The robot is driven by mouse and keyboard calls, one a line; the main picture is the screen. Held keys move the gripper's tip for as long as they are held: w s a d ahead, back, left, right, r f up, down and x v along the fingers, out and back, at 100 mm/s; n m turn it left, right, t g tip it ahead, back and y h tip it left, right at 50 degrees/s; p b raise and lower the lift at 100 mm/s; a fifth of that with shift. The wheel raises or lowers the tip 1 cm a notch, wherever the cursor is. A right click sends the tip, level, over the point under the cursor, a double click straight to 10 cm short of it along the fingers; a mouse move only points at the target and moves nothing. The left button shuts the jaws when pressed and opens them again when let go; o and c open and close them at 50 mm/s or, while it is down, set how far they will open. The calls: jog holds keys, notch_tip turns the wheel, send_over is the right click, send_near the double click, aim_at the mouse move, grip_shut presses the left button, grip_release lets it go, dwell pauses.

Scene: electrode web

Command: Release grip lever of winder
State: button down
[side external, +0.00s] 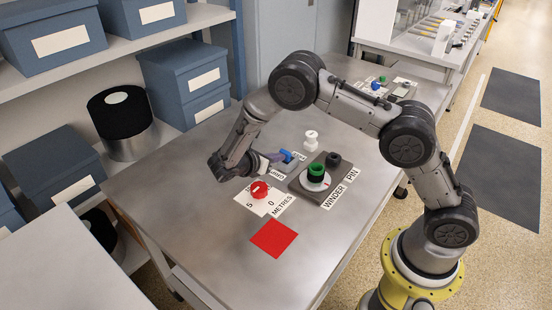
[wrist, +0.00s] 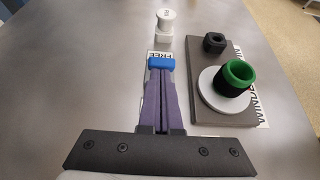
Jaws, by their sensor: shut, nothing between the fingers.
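The blue lever (side external: 287,156) stands beside the winder's dark plate; its blue end (wrist: 161,63) shows just beyond my fingertips in the wrist view. My gripper (side external: 268,158) is shut and empty, its fingertips (wrist: 160,78) at the near side of the blue end; I cannot tell whether they touch. A partly covered FREE label (wrist: 161,54) lies just past the lever. The winder (side external: 316,173) has a green-topped black hub on a pale disc; it is at the right in the wrist view (wrist: 234,78). The lever's lower part is hidden by my fingers.
A white knob (side external: 311,140) stands behind the lever, and a black pin block (side external: 333,159) sits on the winder's plate. A red METRES knob (side external: 259,189) and a flat red square (side external: 274,239) are nearer the front. The table's left side is clear.

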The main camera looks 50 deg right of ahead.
aim_at(285, 151)
jog(key=d+y, duration=0.1)
jog(key=d+r+y, duration=0.1)
jog(key=y, duration=0.1)
jog(key=shift+d+r, duration=0.1)
jog(key=shift+r, duration=0.2)
jog(key=d+y, duration=0.1)
jog(key=y, duration=0.2)
jog(key=shift+d+r, duration=0.25)
jog(key=shift+d, duration=0.1)
jog(key=shift+r, duration=0.1)
jog(key=shift+r, duration=0.75)
